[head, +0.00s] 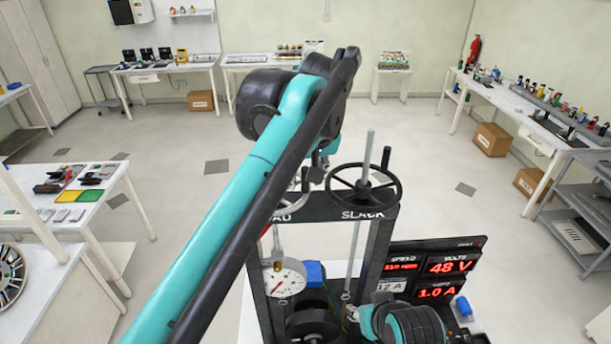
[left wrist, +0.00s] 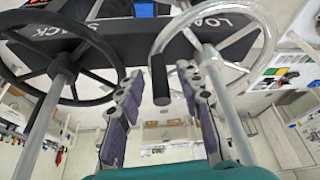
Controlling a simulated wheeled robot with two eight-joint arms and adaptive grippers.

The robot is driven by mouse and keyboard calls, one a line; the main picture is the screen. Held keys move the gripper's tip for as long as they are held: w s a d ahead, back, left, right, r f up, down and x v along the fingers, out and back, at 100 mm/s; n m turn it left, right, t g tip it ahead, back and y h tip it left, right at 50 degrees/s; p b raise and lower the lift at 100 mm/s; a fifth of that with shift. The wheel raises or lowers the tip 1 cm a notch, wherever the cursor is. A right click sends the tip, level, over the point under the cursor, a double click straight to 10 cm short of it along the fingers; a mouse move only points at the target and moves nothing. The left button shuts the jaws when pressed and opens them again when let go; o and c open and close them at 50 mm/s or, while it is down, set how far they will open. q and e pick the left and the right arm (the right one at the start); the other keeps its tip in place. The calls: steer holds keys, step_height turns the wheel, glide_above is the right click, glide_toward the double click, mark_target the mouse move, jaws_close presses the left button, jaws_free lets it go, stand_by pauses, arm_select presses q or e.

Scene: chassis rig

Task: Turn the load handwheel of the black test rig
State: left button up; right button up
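The black test rig (head: 383,233) stands in front of me. Its black slack handwheel (head: 361,187) is on the right, and also shows at left in the left wrist view (left wrist: 97,48). The silver-grey load handwheel (head: 296,203) is mostly hidden behind my left arm in the head view. In the left wrist view the load handwheel (left wrist: 158,43) is at upper right, with a black crank handle (left wrist: 160,80). My left gripper (left wrist: 160,72) is open, its fingers on either side of the handle with visible gaps. In the head view its fingers are hardly visible.
A dial gauge (head: 284,278) is on the rig's front. A display panel (head: 436,267) showing 48 V and 1.0 A stands at its right. A side table with parts (head: 118,206) is at left, a workbench (head: 530,124) at right. The floor behind the rig is mostly open.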

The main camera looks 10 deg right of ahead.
arm_select(q)
steer(key=shift+r, duration=0.1)
steer(key=v, duration=1.1)
steer(key=shift+r, duration=0.4)
steer(key=shift+s, duration=0.15)
